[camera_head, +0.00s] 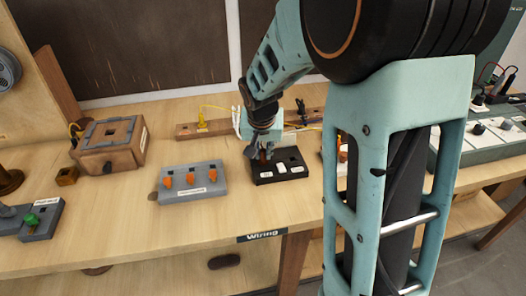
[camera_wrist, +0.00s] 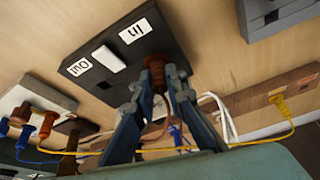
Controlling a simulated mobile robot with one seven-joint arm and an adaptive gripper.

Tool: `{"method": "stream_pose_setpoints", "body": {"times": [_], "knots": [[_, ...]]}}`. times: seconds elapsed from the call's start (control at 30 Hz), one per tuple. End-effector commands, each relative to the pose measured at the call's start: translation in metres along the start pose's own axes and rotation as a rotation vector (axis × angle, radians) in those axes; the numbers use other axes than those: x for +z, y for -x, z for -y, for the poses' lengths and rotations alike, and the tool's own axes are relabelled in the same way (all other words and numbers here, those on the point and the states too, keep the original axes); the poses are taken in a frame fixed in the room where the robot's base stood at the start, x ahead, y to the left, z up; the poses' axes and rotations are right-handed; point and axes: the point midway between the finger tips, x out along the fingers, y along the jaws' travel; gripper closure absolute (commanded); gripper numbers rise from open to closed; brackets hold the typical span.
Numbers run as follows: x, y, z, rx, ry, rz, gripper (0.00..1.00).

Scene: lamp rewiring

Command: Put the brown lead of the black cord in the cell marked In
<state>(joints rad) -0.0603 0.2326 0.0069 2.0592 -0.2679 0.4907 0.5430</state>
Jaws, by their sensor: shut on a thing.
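A black block (camera_head: 282,180) with white labels lies on the bench in the head view. In the wrist view the block (camera_wrist: 150,30) shows an In label (camera_wrist: 135,31), an Out label (camera_wrist: 78,67) and a white rocker (camera_wrist: 109,59) between them. My gripper (camera_wrist: 160,88) is shut on a brown lead end (camera_wrist: 156,68) at the In side. The lead end covers the In cell; I cannot tell how deep it sits. The cell beside Out (camera_wrist: 104,85) shows dark and empty. In the head view my gripper (camera_head: 264,153) is over the block's left part.
A grey block with orange levers (camera_head: 190,185) stands left of the black block. A pale block (camera_wrist: 25,98) with blue and brown plugs lies beyond the Out side. A wooden strip (camera_head: 190,130) with a yellow lead runs behind. White cords (camera_wrist: 222,112) pass beside my gripper.

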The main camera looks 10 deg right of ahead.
Motion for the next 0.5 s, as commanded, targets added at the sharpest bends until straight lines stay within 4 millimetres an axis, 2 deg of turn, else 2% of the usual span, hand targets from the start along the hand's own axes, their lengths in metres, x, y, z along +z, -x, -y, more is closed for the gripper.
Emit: {"method": "stream_pose_setpoints", "body": {"times": [0.5], "knots": [[0.0025, -0.0062, 0.0001, 0.0, 0.0, 0.0, 1.0]]}}
